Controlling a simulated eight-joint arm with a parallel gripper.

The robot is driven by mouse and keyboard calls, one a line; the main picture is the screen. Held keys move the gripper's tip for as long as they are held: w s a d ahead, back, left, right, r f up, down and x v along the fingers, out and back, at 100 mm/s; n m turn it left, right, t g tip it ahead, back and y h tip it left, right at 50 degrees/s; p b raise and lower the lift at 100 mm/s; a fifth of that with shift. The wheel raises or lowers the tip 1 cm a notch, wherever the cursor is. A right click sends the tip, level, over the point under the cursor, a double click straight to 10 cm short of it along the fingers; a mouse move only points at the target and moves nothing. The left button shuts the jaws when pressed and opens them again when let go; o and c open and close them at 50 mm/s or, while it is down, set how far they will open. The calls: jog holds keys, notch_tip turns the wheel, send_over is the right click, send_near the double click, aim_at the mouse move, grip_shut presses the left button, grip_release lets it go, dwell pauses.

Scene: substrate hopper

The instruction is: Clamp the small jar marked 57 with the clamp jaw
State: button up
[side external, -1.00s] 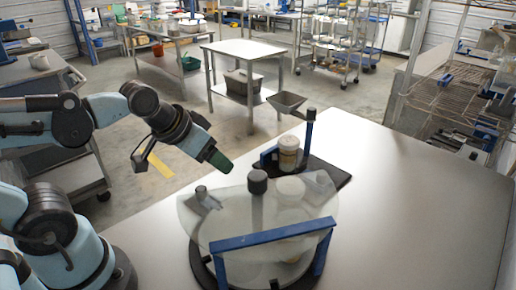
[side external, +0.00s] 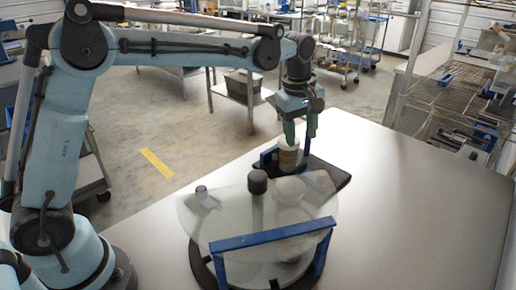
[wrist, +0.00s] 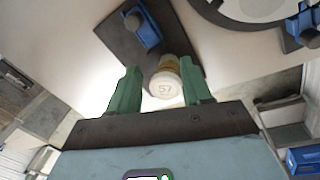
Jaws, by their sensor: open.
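The small jar (side external: 289,157) has a white lid and a brownish band and stands upright on a black base plate. In the wrist view, the lid of the jar (wrist: 165,88) reads 57. My gripper (side external: 300,138) points down with its two green fingers just above the jar in the side view. In the wrist view, my gripper (wrist: 160,88) is open, with one finger on each side of the lid and a visible gap at the left. I cannot tell whether the right finger touches the jar.
The black base plate (side external: 330,175) carries a blue bracket (side external: 268,159) close beside the jar. A round clear disc (side external: 225,225) with a dark knob (side external: 257,182) and a blue frame (side external: 270,237) stands in front. The table's right side (side external: 420,200) is bare.

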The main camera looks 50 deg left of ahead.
jog(key=w+d+f+n, duration=0.1)
jog(key=f, duration=0.1)
jog(key=w+d+f+n+g, duration=0.1)
jog(key=f, duration=0.1)
jog(key=w+d+f+n, duration=0.1)
jog(key=w+f+n, duration=0.1)
jog(key=shift+g, duration=0.3)
jog(key=shift+d+f, duration=0.1)
jog(key=shift+d, duration=0.45)
jog(key=shift+d+f, duration=0.25)
jog(key=shift+f, duration=0.5)
jog(key=shift+d+f, duration=0.25)
jog(key=shift+f, duration=1.5)
jog(key=shift+c, duration=0.5)
jog(key=c, duration=0.6)
